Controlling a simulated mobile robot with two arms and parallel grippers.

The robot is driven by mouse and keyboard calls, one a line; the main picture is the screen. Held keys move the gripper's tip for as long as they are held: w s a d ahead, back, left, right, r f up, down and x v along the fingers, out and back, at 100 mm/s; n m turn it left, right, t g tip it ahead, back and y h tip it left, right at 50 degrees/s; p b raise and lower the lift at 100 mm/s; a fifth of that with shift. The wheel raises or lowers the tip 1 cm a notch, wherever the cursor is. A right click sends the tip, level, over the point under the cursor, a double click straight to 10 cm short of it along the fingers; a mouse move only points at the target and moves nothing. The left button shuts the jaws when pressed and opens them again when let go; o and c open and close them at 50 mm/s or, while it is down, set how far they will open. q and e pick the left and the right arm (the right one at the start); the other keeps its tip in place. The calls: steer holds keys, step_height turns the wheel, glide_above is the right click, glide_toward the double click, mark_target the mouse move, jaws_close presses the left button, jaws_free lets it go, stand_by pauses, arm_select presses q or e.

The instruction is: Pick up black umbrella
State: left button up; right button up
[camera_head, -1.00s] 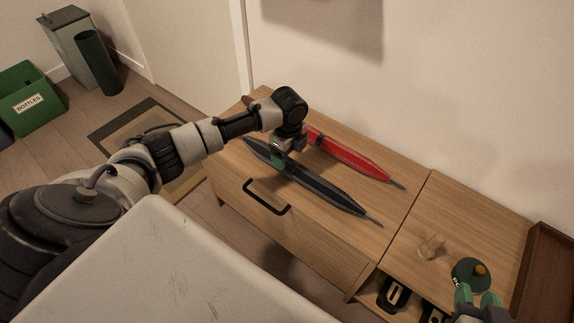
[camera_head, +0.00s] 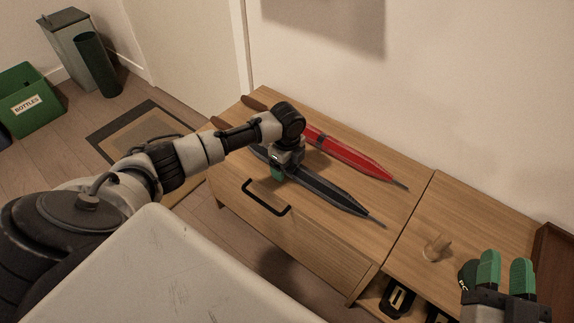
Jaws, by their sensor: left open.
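The black umbrella (camera_head: 330,192) lies furled on top of the wooden cabinet, its tip pointing to the lower right. My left gripper (camera_head: 278,173) is open and points down at the umbrella's middle. One green fingertip shows at the near side of the umbrella; the other is hidden, so I cannot tell whether they touch it. My wrist and forearm cover part of the umbrella toward its handle end. My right gripper (camera_head: 506,268) is at the lower right, its two green fingers apart and empty, away from the umbrella.
A red umbrella (camera_head: 352,157) lies close behind the black one, roughly parallel. The wooden cabinet (camera_head: 400,222) stands against the wall. A small wooden object (camera_head: 437,247) and a dark item partly hidden by my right gripper are on its right section. A brown tray (camera_head: 555,255) is at the right edge.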

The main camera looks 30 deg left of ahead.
arm_select(q)
steer(key=c, duration=1.1)
steer(key=shift+c, duration=0.4)
steer(key=shift+r, duration=0.2)
